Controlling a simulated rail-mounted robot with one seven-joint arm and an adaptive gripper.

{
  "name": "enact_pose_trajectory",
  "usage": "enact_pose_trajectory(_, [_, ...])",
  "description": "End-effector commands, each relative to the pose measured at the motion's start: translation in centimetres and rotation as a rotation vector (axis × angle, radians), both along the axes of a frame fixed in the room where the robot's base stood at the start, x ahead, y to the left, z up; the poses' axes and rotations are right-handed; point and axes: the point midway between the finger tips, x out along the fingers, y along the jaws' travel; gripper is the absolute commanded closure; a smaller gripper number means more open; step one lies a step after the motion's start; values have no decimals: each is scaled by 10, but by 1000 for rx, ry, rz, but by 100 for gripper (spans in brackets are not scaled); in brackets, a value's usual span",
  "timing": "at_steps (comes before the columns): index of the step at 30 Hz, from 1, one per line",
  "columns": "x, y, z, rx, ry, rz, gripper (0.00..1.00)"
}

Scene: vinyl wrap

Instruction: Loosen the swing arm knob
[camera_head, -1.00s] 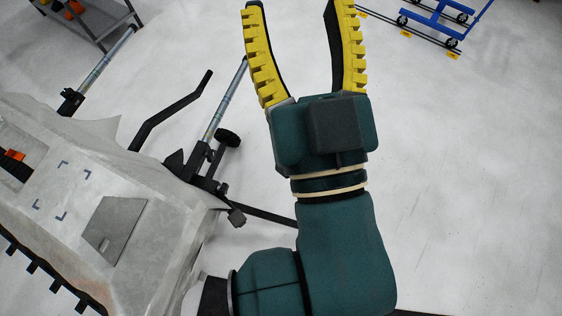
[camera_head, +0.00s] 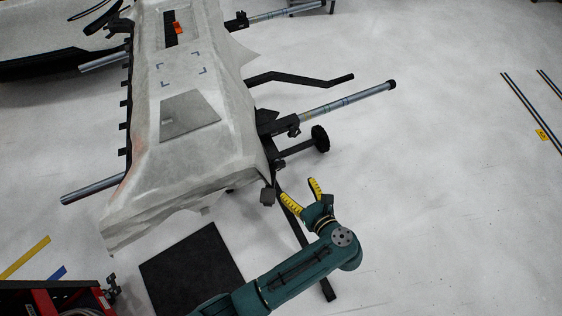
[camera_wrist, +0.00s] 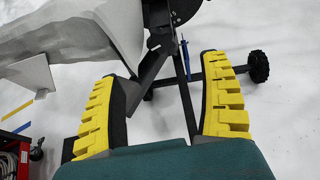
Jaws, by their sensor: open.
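In the head view, a round black knob-like part (camera_head: 320,139) sits at the end of a short dark bar on the right side of the stand. My gripper (camera_head: 297,187) is below it and a little left in the picture, apart from it, open and empty. In the wrist view, the open yellow-padded fingers (camera_wrist: 166,100) have a dark stand leg between them. A black disc (camera_wrist: 184,9) is cut off at the top edge, and a small black ridged wheel or knob (camera_wrist: 259,66) ends a bar at right. I cannot tell which is the swing arm knob.
A white-covered car part (camera_head: 148,165) rests on the stand at left. A metal tube (camera_head: 345,102) and a bent black bar (camera_head: 300,78) stick out right. A stand leg (camera_head: 328,288) passes by my arm. A red cart (camera_head: 40,298) stands lower left.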

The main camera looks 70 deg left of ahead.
Motion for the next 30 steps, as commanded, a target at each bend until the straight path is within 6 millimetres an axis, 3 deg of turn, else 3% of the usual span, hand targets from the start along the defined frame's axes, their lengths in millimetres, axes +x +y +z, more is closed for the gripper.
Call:
enact_pose_trajectory(3, [-5, 28, -18, -2, -1, 6, 23])
enact_pose_trajectory(15, [-16, 108, -50, -2, -5, 2, 23])
enact_pose_trajectory(20, [-17, 120, -52, -2, -5, 0, 23])
enact_pose_trajectory(27, [-17, 121, -52, -2, -4, -2, 23])
enact_pose_trajectory(28, [-17, 121, -52, -2, -4, -2, 24])
enact_pose_trajectory(30, [-17, 121, -52, -2, -4, -2, 38])
